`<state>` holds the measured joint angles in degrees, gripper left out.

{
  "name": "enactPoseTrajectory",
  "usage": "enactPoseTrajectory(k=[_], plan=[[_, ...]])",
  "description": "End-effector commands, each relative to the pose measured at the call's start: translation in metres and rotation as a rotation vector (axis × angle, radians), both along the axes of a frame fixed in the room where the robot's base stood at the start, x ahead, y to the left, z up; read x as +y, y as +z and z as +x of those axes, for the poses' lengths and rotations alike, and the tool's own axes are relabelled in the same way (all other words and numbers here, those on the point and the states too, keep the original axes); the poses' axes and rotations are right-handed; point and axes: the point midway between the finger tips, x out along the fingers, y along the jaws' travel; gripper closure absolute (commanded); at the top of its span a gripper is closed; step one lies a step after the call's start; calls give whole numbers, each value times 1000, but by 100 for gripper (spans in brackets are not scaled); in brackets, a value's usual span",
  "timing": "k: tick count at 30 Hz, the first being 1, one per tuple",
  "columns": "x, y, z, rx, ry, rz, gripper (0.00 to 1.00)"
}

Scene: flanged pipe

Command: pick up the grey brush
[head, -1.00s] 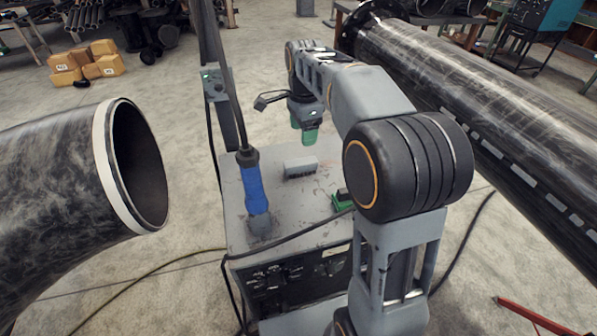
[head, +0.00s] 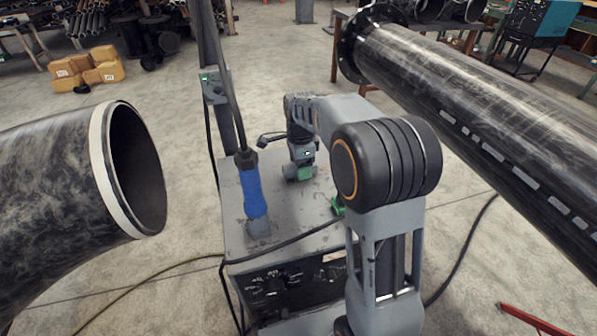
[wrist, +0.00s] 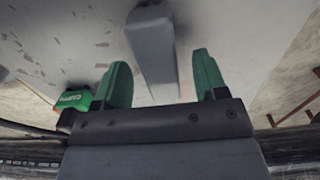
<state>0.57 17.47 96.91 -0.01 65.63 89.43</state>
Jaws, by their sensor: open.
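The grey brush (head: 289,172) lies on top of the grey machine cabinet in the head view, partly hidden by my gripper. In the wrist view the brush (wrist: 152,45) shows as a long grey block running up from between the fingers. My gripper (head: 304,173) is down at the brush with its green fingers. In the wrist view my gripper (wrist: 161,68) is open, one finger on each side of the brush, with a visible gap on both sides.
The cabinet top (head: 234,215) carries a blue-handled tool (head: 252,192) left of the brush and a green object (head: 338,205) to the right, also in the wrist view (wrist: 75,100). A post stands behind. Large dark pipes flank the cabinet left (head: 50,190) and right (head: 480,110).

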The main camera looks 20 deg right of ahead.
Motion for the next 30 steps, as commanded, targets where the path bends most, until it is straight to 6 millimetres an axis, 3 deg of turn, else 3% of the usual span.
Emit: enactPoseTrajectory(k=[6, 15, 30], plan=[[0, -24, 0, 1, 0, 0, 34], [0, -27, 0, 0, 0, 0, 34], [0, -27, 0, 0, 0, 0, 81]])
